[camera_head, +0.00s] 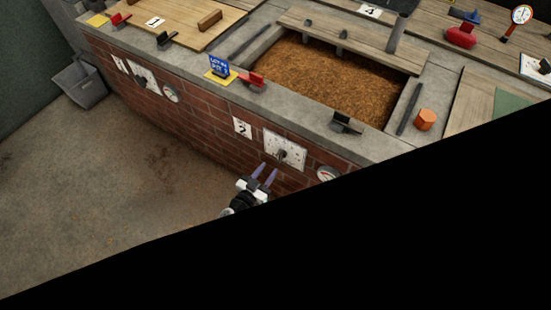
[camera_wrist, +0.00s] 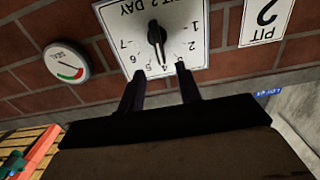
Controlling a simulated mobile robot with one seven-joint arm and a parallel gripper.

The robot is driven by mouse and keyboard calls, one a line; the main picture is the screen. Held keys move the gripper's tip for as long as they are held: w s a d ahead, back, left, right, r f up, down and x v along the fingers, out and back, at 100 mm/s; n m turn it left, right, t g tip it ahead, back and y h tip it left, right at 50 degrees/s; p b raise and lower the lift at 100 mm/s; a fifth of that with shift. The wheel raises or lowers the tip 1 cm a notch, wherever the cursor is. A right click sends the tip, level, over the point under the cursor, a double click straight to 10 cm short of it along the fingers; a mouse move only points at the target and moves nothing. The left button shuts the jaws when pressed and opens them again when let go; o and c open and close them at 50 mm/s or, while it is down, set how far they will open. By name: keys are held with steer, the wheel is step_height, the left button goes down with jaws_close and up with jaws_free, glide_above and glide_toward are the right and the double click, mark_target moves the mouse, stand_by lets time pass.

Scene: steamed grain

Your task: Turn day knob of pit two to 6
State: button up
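The white "PIT 2 DAY" dial plate (camera_head: 285,149) is on the brick front wall. It also shows, upside down, in the wrist view (camera_wrist: 112,22), with numbers 1 to 7. The black day knob (camera_wrist: 157,36) is at its middle, and its thin end points down in the picture, near 4. In the head view the knob (camera_head: 283,155) is small and dark. My gripper (camera_head: 267,167) is just in front of and below the plate. In the wrist view its fingers (camera_wrist: 160,72) are apart, with nothing between them, and the knob shows beyond the gap.
A round seal gauge (camera_head: 327,174) is beside the plate; it also shows in the wrist view (camera_wrist: 67,62). The pit 2 sign (camera_head: 242,127) is on the other side. Above, a concrete ledge carries a red-handled clip (camera_head: 252,81) and a black clip (camera_head: 346,123).

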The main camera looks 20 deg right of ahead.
steer(key=x, duration=0.6)
steer(key=shift+c, duration=0.3)
jaws_close()
